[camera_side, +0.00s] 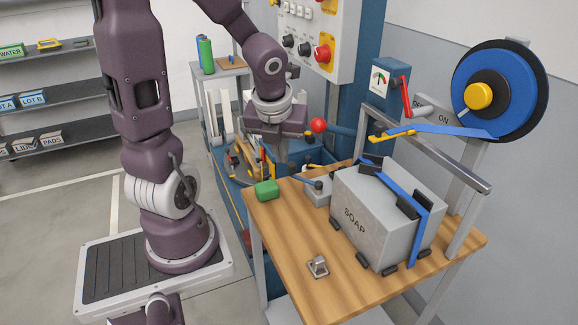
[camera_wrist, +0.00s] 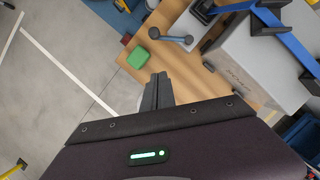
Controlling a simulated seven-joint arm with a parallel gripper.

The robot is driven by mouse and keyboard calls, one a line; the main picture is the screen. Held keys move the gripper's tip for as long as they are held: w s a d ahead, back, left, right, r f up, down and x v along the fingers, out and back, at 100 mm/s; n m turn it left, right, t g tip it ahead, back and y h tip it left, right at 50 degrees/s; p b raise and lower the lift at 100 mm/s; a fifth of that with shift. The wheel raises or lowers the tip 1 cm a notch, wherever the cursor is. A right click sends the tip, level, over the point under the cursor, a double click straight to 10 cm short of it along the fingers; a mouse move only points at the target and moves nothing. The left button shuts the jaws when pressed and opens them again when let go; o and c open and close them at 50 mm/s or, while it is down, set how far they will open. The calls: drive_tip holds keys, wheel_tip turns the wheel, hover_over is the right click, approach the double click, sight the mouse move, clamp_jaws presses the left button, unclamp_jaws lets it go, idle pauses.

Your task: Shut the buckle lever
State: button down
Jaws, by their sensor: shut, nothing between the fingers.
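A grey box marked SOAP (camera_side: 365,222) stands on the wooden table, also at the right of the wrist view (camera_wrist: 255,60). My gripper (camera_side: 281,160) is above the table's far left part, apart from the box. In the wrist view its fingers (camera_wrist: 157,90) are together and empty.
A green block (camera_side: 266,190) lies at the table's left edge. A small grey unit with a dark handle (camera_side: 308,183) stands beside the box. A metal bracket (camera_side: 318,266) is at the front. A metal rail (camera_side: 435,165) and blue strap reel (camera_side: 505,88) stand behind.

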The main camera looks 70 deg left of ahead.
sight(292, 165)
drive_tip(key=w+a+f, duration=0.4)
drive_tip(key=a+f, duration=0.1)
drive_tip(key=f, duration=0.3)
drive_tip(key=shift+w+a+f, duration=0.15)
drive_tip(key=shift+a+f, duration=0.2)
drive_tip(key=shift+f, duration=0.05)
drive_tip(key=shift+w+a+m+t+h, duration=0.2)
drive_tip(key=shift+w+a+m, duration=0.2)
drive_tip(key=shift+m, duration=0.35)
drive_tip(key=shift+w+a+m+t+h, duration=0.25)
drive_tip(key=shift+a+m, duration=0.25)
drive_tip(key=shift+m, duration=0.25)
drive_tip(key=w+a, duration=0.2)
drive_tip(key=w, duration=0.5)
drive_tip(key=shift+w+d, duration=0.1)
drive_tip(key=shift+w, duration=0.05)
